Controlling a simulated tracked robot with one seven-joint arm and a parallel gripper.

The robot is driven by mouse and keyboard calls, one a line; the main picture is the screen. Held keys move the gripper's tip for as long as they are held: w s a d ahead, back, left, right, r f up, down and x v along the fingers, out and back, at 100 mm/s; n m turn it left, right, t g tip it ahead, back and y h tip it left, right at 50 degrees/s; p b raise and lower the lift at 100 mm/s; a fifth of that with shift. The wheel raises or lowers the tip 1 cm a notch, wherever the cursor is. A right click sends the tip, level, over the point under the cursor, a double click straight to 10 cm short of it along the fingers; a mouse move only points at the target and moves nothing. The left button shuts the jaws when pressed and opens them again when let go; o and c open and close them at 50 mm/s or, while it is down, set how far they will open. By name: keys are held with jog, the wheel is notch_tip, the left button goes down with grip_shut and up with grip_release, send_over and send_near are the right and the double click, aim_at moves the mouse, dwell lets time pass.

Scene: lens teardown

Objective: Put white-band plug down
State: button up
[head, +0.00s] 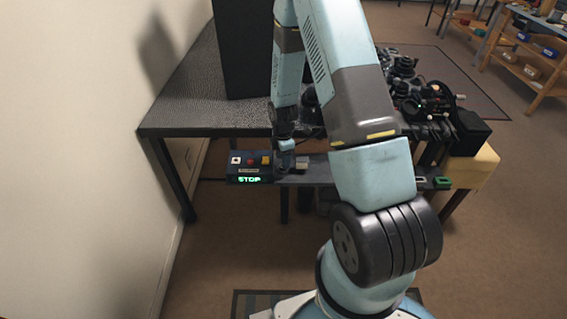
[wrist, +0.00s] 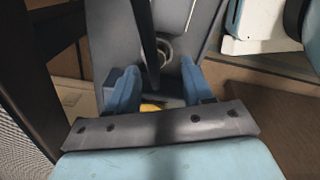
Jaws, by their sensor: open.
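My gripper (head: 285,165) points down at the narrow dark shelf (head: 325,179) along the table's front, just right of the control box. In the wrist view, my gripper (wrist: 157,82) has its two blue fingers apart. A dark rod-like part (wrist: 144,38) reaches down between them, and a pale ring (wrist: 165,50) lies on the grey surface beside it. A small yellow patch (wrist: 152,106) shows low between the fingers. I cannot make out a white band, so I cannot tell which part is the plug. I cannot tell whether the fingers touch anything.
The control box (head: 250,172) has white, red and yellow buttons and a green "STOP" display. A tall black block (head: 245,50) stands on the textured table (head: 190,85). Dark equipment (head: 415,95) crowds the right. A green-framed piece (head: 442,183) is at the shelf's right end.

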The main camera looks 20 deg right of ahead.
jog(key=s+r+m+t, duration=0.1)
jog(key=s+r+m, duration=0.2)
jog(key=r, duration=0.9)
jog(key=s+r+m+t, duration=0.1)
jog(key=s+r+m, duration=0.15)
jog(key=r, duration=0.85)
jog(key=s+r+m+t, duration=0.1)
jog(key=s+r+m, duration=0.15)
jog(key=r, duration=0.95)
jog(key=s+r+m+t, duration=0.1)
jog(key=s+r+m, duration=0.4)
jog(key=s, duration=0.5)
jog(key=s+r+m+t, duration=0.1)
jog(key=s+r+m, duration=0.4)
jog(key=s+r, duration=0.3)
jog(key=shift+s+d+m+t, duration=0.3)
jog(key=shift+s+m, duration=0.1)
jog(key=shift+s, duration=0.55)
jog(key=shift+r, duration=0.1)
